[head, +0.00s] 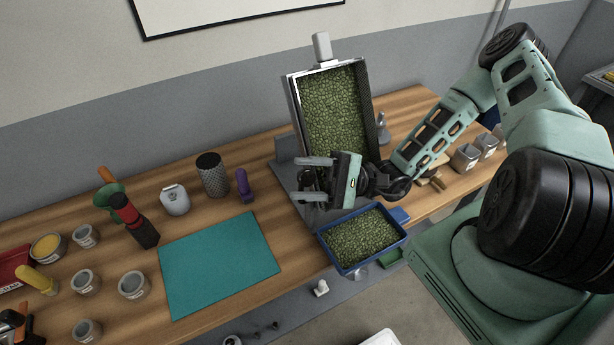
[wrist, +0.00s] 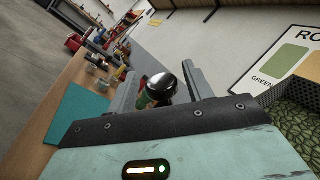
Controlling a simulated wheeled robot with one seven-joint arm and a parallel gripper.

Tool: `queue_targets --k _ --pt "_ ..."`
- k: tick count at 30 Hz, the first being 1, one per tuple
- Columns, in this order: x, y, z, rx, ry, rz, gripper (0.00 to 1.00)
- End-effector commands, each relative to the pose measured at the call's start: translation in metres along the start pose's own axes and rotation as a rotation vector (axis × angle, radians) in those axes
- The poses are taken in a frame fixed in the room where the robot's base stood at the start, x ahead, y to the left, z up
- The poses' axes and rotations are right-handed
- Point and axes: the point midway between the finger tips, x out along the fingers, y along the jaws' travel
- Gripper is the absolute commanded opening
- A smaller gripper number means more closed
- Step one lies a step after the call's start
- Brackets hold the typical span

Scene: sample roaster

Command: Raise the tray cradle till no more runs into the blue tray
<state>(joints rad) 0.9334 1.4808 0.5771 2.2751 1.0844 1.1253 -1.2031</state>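The tray cradle (head: 291,88) stands steeply tilted at the back of the bench, its bed filled with green beans (head: 335,112). The blue tray (head: 343,271) sits below it at the front edge and holds a layer of green beans. My gripper (head: 312,180) is in front of the cradle's lower end, fingers pointing left. In the wrist view, a shiny black knob (wrist: 161,84) with green below it shows between my fingers. The fingers stand apart around it; whether they press on it is unclear. The cradle's lower lip is largely hidden by my gripper.
A teal mat (head: 218,264) lies left of the blue tray, bare. A mesh cup (head: 212,175), a purple-handled tool (head: 243,186) and a white device (head: 175,199) stand behind it. Several small tins are at the far left. More cups (head: 466,157) stand right, behind my arm.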

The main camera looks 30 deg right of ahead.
Motion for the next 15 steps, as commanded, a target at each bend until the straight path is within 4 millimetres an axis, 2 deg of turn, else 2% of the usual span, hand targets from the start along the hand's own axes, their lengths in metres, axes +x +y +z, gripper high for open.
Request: queue_targets --k 5,8,11,15 --pt "-0.002 0.000 -0.001 -0.002 0.001 -0.001 0.51" --pt "-0.010 0.001 -0.002 -0.003 0.002 -0.002 0.51" --pt "-0.026 0.002 -0.003 -0.006 0.004 -0.001 0.51" --pt "-0.058 0.003 -0.004 -0.006 0.005 0.000 0.51"
